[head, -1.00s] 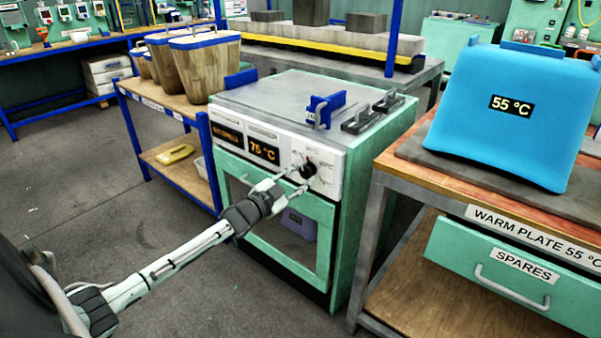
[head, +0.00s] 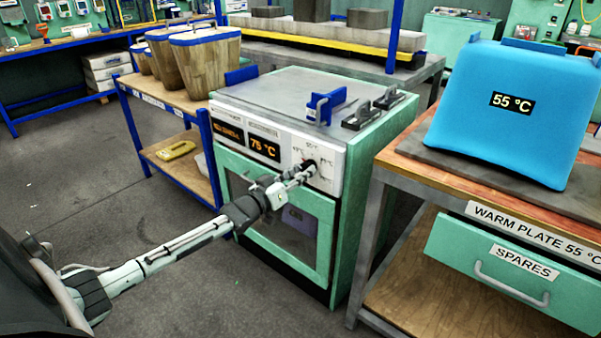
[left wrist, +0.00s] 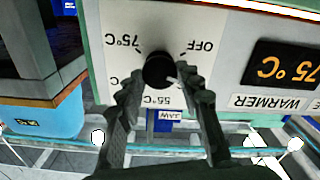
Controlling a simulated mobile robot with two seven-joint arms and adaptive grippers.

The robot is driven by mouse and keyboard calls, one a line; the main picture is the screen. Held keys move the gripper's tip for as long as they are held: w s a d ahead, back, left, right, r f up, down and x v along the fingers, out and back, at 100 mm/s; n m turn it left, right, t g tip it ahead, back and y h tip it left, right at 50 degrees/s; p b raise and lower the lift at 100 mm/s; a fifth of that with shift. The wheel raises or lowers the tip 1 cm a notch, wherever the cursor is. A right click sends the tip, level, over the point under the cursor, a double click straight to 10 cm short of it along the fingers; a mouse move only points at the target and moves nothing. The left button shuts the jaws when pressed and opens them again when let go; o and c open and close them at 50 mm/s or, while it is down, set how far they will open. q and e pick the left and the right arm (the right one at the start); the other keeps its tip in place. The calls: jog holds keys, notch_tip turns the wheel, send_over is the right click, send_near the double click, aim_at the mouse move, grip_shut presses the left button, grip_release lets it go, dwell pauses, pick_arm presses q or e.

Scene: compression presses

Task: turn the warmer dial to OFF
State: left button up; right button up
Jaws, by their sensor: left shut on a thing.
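The warmer (head: 285,195) is a green oven-like cabinet with a white control panel and an orange 75 °C display (head: 264,148). Its black dial (head: 309,166) is on the panel's right part. My left gripper (head: 304,173) is shut on the dial, with a finger on either side. In the left wrist view, which is upside down, the dial (left wrist: 158,70) sits between the fingertips of the left gripper (left wrist: 163,84). OFF, 75 °C and 55 °C marks surround it; another mark is partly hidden by a finger. A small light mark shows at the dial's lower right edge. My right gripper is out of view.
A wooden bench (head: 455,185) with a blue 55 °C cover (head: 515,125) stands close on the right. A blue-framed shelf (head: 165,105) with wooden tubs is on the left. A blue bracket (head: 325,104) and dark clamps lie on the warmer's top. The floor at front is clear.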

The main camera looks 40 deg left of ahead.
pick_arm(q)
jog(key=n, duration=0.3)
jog(key=shift+n, duration=0.8)
jog(key=shift+n+b, duration=0.3)
jog(key=shift+n, duration=0.8)
jog(key=shift+a+n, duration=0.1)
jog(key=shift+n, duration=0.8)
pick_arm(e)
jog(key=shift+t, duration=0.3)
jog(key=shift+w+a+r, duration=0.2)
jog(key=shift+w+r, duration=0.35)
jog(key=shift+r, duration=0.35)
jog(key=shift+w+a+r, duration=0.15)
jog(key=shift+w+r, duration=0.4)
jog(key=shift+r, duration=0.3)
pick_arm(q)
jog(key=o, duration=1.1)
jog(key=shift+o, duration=0.3)
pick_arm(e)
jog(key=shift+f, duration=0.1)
